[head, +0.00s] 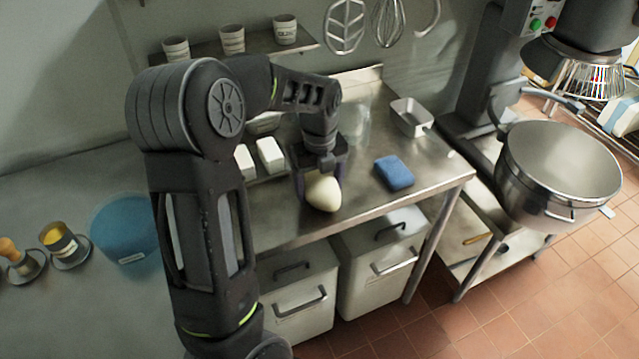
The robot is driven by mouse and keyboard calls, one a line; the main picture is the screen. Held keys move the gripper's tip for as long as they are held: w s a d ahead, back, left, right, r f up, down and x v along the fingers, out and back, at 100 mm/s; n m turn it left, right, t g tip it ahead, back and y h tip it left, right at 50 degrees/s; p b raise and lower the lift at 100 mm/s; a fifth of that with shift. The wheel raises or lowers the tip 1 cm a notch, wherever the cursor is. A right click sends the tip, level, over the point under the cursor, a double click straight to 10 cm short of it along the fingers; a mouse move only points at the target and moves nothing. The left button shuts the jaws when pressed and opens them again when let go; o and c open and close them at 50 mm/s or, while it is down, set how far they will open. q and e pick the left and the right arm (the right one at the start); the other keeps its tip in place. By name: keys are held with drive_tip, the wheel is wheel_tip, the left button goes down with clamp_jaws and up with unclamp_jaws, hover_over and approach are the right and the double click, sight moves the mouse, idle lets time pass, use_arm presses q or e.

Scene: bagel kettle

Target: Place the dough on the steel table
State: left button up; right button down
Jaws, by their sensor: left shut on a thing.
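The dough (323,193) is a pale, smooth, rounded lump. My left gripper (320,178) points down and is shut on it, near the front middle of the steel table (285,222). The dough is seen over the tabletop close to its front edge; I cannot tell whether it touches the surface. The gripper's fingers cover the upper part of the dough. My left arm crosses the view and hides part of the table's left side. My right gripper is not in view.
A blue sponge-like block (394,172) lies right of the dough. A small metal pan (411,117) sits at the back right, and white blocks (270,155) lie to the left. A large steel mixer bowl (560,165) stands to the right. The front-left tabletop is bare.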

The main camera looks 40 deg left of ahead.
sight(319, 176)
use_arm(q)
drive_tip(key=o, duration=2.1)
drive_tip(key=shift+f, duration=0.1)
wheel_tip(319, 176, up, 12)
drive_tip(key=shift+r+b, duration=0.15)
drive_tip(key=shift+b, duration=0.55)
